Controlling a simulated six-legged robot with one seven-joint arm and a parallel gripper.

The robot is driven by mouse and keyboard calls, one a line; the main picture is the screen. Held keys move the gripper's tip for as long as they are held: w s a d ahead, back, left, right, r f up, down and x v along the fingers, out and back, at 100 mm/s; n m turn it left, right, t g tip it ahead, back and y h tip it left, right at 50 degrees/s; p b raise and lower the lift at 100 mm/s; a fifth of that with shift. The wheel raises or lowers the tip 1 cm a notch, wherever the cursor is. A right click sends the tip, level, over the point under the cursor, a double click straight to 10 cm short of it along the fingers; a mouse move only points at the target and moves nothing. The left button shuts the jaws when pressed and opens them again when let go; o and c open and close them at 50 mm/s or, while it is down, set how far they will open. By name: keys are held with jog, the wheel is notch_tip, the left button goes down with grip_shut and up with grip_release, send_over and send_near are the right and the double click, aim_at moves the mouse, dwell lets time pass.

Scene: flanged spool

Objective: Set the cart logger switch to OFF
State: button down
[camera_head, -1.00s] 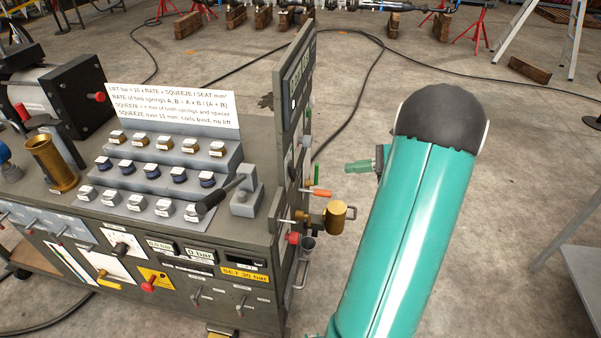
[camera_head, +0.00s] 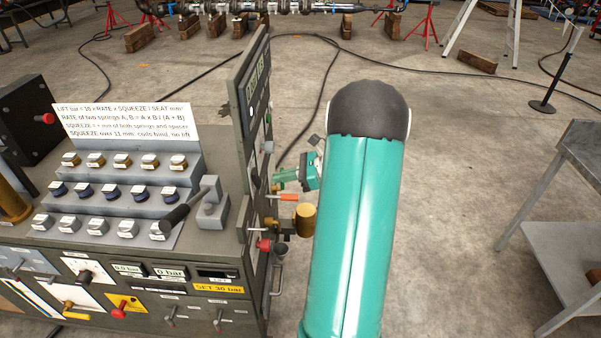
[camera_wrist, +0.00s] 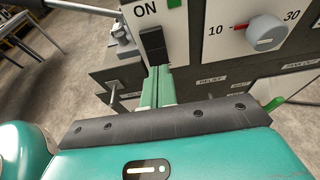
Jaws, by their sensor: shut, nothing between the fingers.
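In the wrist view a black switch (camera_wrist: 153,42) sits on a white plate under the word ON. Any lower label is hidden by my gripper or out of view, and no logger name is readable. My gripper (camera_wrist: 157,74) has its green fingers together, tips right at the lower end of the black switch. I cannot tell whether they touch it. In the head view my gripper (camera_head: 279,180) is beside the upright panel (camera_head: 250,95) on the right side of the cart (camera_head: 215,258), partly hidden by my arm. The switch does not show there.
A dial (camera_wrist: 265,33) marked 10 and 30 is right of the switch. An orange-handled part (camera_head: 289,197) and a brass cylinder (camera_head: 306,219) stick out from the cart near my gripper. A metal table (camera_head: 575,190) stands at right; open floor lies between.

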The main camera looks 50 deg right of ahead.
aim_at(260, 181)
jog(key=shift+x, duration=1.9)
jog(key=shift+w+a+f+t+y, duration=0.1)
jog(key=shift+a+f+t+y, duration=0.05)
jog(key=shift+f+t+y, duration=0.2)
jog(key=shift+r, duration=0.2)
